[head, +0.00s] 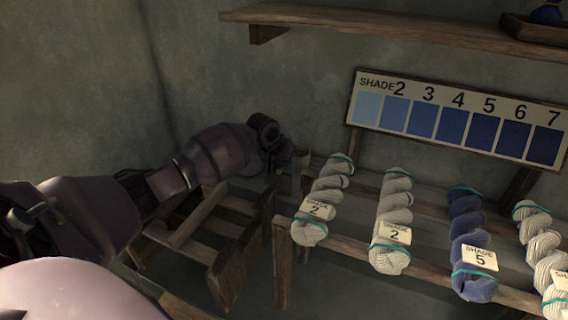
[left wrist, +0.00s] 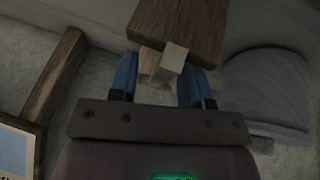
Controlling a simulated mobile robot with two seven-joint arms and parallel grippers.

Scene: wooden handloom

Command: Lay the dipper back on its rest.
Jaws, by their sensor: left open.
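My left gripper (left wrist: 158,72) is open, its two blue fingers apart in the left wrist view. A pale, squared wooden piece (left wrist: 174,58) shows at the gap between the fingertips; it may be the end of the dipper's handle, but I cannot tell. A brown wooden block (left wrist: 180,22) lies just beyond it and may be part of the rest. In the head view the left gripper (head: 292,163) is small and dark, beside the left end of the yarn rack. The dipper's bowl cannot be made out. My right gripper is not in view.
A wooden rack (head: 282,262) carries several skeins with shade tags. A slatted wooden frame (head: 228,268) stands below my left arm. A shade board (head: 455,118) and a shelf (head: 400,28) are behind. A grey rounded object (left wrist: 262,88) is right of the fingers.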

